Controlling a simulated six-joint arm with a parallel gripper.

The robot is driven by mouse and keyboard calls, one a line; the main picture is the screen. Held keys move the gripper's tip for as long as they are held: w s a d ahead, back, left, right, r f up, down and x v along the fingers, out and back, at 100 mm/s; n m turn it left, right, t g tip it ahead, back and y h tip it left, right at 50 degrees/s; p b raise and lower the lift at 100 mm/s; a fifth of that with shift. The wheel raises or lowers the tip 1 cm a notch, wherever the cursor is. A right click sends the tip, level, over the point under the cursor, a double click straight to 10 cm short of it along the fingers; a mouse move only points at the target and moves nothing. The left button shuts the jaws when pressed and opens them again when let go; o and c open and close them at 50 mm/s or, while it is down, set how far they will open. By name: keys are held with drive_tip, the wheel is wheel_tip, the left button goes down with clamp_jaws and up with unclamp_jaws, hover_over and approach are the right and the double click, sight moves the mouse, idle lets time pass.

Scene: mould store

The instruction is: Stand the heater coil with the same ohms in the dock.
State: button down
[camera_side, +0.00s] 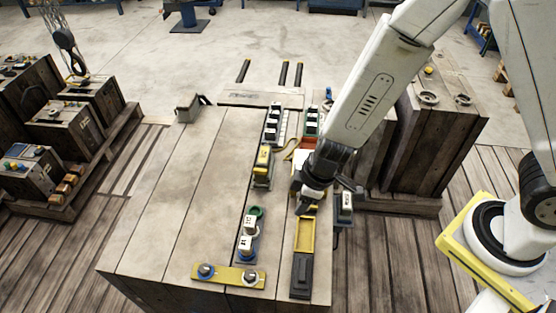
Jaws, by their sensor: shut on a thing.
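My gripper (308,197) hangs low over the right part of the wooden work top, at the far end of a yellow tray (304,237). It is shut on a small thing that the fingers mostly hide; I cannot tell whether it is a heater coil. Dark pieces with white labels stand in a rack (272,124) at the back, and similar ones in a green-edged rack (312,121). A dark piece with a white label (345,203) is right of my gripper. Ohm marks are too small to read, and I cannot tell which holder is the dock.
A yellow and black block (262,165) stands left of my gripper. A yellow bar with two round knobs (229,275) lies at the front edge. A dark block (301,275) is at the yellow tray's near end. The top's left half is clear.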

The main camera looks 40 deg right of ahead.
drive_tip(key=shift+w, duration=0.1)
idle(0.5)
drive_tip(key=w+d+f+n+g, duration=0.4)
drive_tip(key=d+n, duration=0.4)
drive_tip(key=n, duration=1)
drive_tip(key=shift+w+d+f, duration=0.25)
drive_tip(key=shift+w+f, duration=0.35)
drive_tip(key=shift+w, duration=0.35)
drive_tip(key=shift+f, duration=0.15)
drive_tip(key=shift+f, duration=2.55)
drive_tip(key=shift+f, duration=0.9)
